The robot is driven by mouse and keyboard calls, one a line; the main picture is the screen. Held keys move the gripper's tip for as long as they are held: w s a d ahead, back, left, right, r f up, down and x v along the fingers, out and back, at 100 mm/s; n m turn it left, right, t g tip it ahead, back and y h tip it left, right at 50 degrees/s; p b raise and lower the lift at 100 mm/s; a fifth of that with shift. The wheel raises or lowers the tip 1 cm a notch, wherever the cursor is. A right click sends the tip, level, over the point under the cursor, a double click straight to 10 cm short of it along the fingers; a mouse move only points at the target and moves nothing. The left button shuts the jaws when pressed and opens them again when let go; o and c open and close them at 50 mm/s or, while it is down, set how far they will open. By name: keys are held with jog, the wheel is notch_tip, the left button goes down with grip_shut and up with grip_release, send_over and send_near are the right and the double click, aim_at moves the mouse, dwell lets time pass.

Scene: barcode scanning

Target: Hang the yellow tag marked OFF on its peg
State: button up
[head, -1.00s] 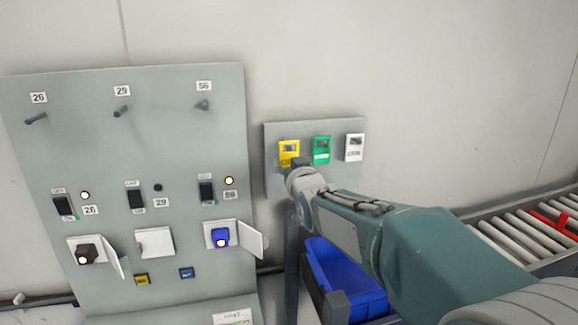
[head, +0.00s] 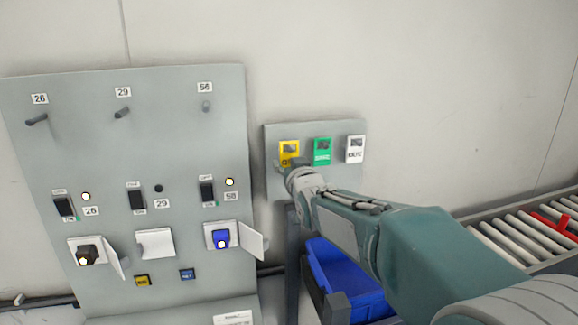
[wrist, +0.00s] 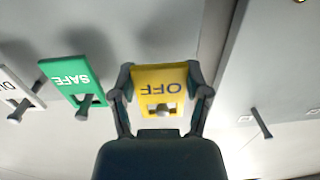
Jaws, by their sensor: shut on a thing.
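The yellow tag (head: 289,148) hangs at the left of a small grey board; in the wrist view the yellow tag (wrist: 160,78) reads OFF upside down, and a peg end shows in its window. My gripper (wrist: 160,82) is shut on the tag, one finger at each side edge. In the head view my gripper (head: 289,165) covers the tag's lower part. Three bare pegs stick out of the large grey panel: one under 26 (head: 37,119), one under 29 (head: 122,112), one under 56 (head: 206,106).
A green SAFE tag (head: 322,151) and a white tag (head: 355,149) hang to the right on the small board (head: 300,128). The large panel (head: 160,90) carries switches, lamps and open covers at left. A blue bin (head: 345,280) and a roller conveyor (head: 520,235) lie lower right.

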jog(key=shift+w+a, duration=0.2)
jog(key=shift+w, duration=0.45)
jog(key=shift+f, duration=0.15)
dwell(0.8)
jog(key=o, duration=1.2)
jog(key=shift+o, duration=0.2)
jog(key=v, duration=1)
dwell(0.3)
jog(key=shift+s+a, duration=0.1)
